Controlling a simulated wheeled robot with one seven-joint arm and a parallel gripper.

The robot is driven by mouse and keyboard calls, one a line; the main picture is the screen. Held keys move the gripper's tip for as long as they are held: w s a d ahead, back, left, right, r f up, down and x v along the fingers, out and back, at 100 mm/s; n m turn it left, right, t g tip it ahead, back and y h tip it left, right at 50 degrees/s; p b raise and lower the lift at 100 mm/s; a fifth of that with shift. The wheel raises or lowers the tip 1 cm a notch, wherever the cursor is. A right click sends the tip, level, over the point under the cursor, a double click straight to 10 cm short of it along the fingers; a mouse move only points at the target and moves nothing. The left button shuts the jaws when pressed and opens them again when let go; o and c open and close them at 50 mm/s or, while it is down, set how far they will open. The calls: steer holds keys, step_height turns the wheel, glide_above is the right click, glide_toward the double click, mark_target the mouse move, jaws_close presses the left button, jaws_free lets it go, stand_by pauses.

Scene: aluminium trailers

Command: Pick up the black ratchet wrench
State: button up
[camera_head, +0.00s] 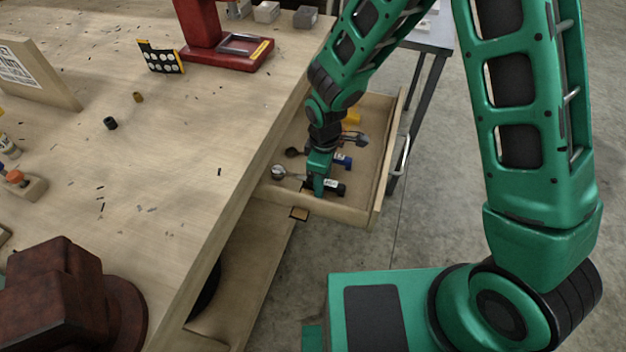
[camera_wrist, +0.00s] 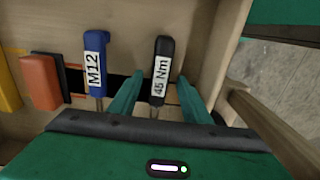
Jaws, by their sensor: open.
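The black ratchet wrench shows its black handle with a white "45 Nm" label in the wrist view (camera_wrist: 163,62); its lower part is hidden behind my gripper. It lies in the open wooden drawer (camera_head: 345,213), and its black handle also shows in the head view (camera_head: 334,187). My gripper (camera_wrist: 155,90) is open, with one green finger on each side of the wrench, not visibly touching it. In the head view my gripper (camera_head: 318,190) reaches down into the drawer.
A blue "M12" handle (camera_wrist: 95,65) lies left of the wrench, then an orange block (camera_wrist: 40,82) and a yellow one (camera_wrist: 8,85). The drawer wall stands close on the right. The wooden workbench (camera_head: 190,150) is left of the drawer, with a red vise (camera_head: 70,300) at its near end.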

steer(key=shift+f, duration=0.15)
jaws_close()
